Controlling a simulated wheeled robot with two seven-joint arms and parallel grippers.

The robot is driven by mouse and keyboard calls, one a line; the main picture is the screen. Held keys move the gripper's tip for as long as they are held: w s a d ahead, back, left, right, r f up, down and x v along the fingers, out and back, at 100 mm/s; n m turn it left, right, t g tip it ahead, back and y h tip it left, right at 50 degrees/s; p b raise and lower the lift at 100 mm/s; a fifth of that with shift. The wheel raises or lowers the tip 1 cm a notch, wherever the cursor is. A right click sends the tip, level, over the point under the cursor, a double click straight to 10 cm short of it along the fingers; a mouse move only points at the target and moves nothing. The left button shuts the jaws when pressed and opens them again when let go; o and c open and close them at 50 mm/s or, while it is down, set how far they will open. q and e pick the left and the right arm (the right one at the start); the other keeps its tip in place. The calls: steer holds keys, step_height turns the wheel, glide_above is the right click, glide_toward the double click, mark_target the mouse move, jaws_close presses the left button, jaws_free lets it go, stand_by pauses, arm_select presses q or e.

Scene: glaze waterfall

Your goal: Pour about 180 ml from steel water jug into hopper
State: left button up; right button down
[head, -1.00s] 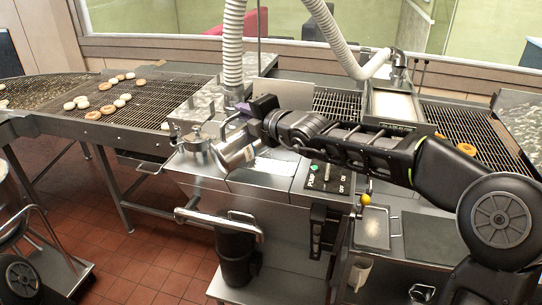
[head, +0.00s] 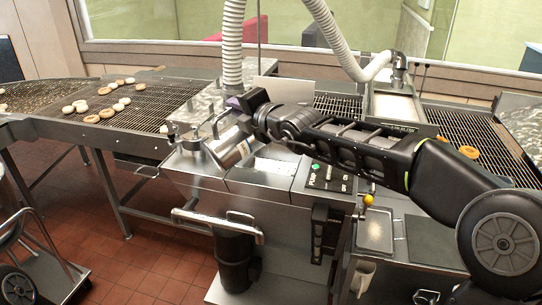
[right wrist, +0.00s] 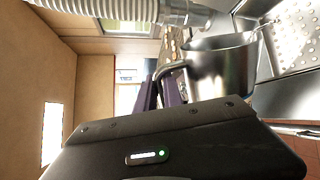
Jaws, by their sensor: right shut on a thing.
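The steel water jug (head: 228,148) is tilted over the front of the fryer, with its mouth toward the lower left in the head view. My right gripper (head: 238,106) is shut on its handle. In the right wrist view the purple fingers (right wrist: 162,94) close on the handle of the jug (right wrist: 222,70). The round steel hopper (head: 193,140), with fittings on top, is just left of the jug, and the jug partly hides that area. I cannot see any stream of water. My left gripper is not in view.
White ribbed hoses (head: 232,45) hang close behind my right gripper. A control panel (head: 328,180) with switches is right of the jug. A steel handrail (head: 217,222) juts out in front. Doughnuts lie on the left conveyor (head: 150,98).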

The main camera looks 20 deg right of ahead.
mark_target(222, 115)
steer(key=shift+s+a+f+b, duration=0.1)
steer(key=shift+b, duration=0.45)
steer(key=a+n+b, duration=0.1)
steer(key=b, duration=0.3)
steer(key=s+a+r+n+b, duration=0.1)
steer(key=b, duration=0.2)
steer(key=shift+a+r+h+b, duration=0.15)
steer(key=shift+a+h+b, duration=0.15)
steer(key=shift+b, duration=0.05)
steer(key=shift+s+a+r+n+b, duration=0.1)
steer(key=shift+s+a+n+b, duration=0.1)
steer(key=shift+a+n+b, duration=0.4)
steer(key=shift+r+t, duration=0.2)
steer(key=shift+t, duration=0.1)
steer(key=shift+s+f, duration=0.1)
